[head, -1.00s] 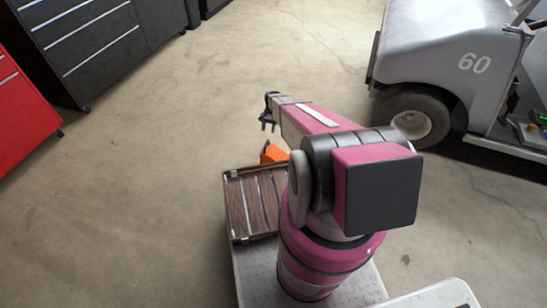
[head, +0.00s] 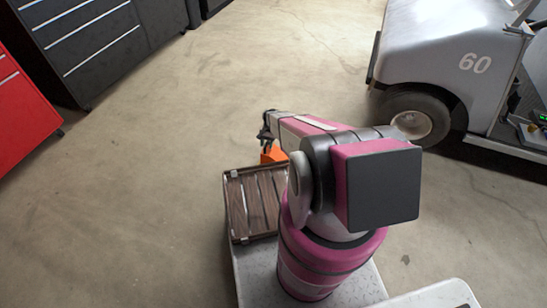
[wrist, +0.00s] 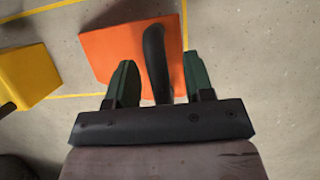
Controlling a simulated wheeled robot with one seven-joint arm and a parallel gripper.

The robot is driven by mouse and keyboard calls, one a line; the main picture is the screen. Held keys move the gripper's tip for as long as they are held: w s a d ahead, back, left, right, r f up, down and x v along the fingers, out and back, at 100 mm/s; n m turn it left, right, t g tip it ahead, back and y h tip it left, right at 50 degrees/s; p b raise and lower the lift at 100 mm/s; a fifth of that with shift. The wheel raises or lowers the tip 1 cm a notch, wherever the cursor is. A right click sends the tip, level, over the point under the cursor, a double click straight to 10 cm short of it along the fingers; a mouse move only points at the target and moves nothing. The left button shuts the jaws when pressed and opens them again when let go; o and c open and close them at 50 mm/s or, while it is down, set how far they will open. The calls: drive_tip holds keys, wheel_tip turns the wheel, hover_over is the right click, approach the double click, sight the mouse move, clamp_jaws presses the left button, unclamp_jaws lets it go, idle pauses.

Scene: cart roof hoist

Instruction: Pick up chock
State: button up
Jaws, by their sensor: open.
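The orange chock (wrist: 110,50) with a dark curved handle (wrist: 155,55) lies below my gripper in the wrist view. In the head view a small part of the chock (head: 272,154) shows just beyond the slatted tray, partly hidden by my arm. My gripper (wrist: 160,70) is open, and its two green-padded fingers appear on either side of the handle. I cannot tell how far above the handle the fingertips are. In the head view my gripper (head: 266,136) is at the far end of the arm, close to the chock.
A yellow block (wrist: 25,72) sits left of the chock in the wrist view, near yellow floor lines. The slatted wooden tray (head: 229,205) is beside my arm. A grey cart (head: 430,50) stands at right, dark and red cabinets (head: 90,40) at left. Floor between is clear.

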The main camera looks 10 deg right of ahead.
clamp_jaws()
drive_tip(key=shift+r, duration=0.1)
idle(1.2)
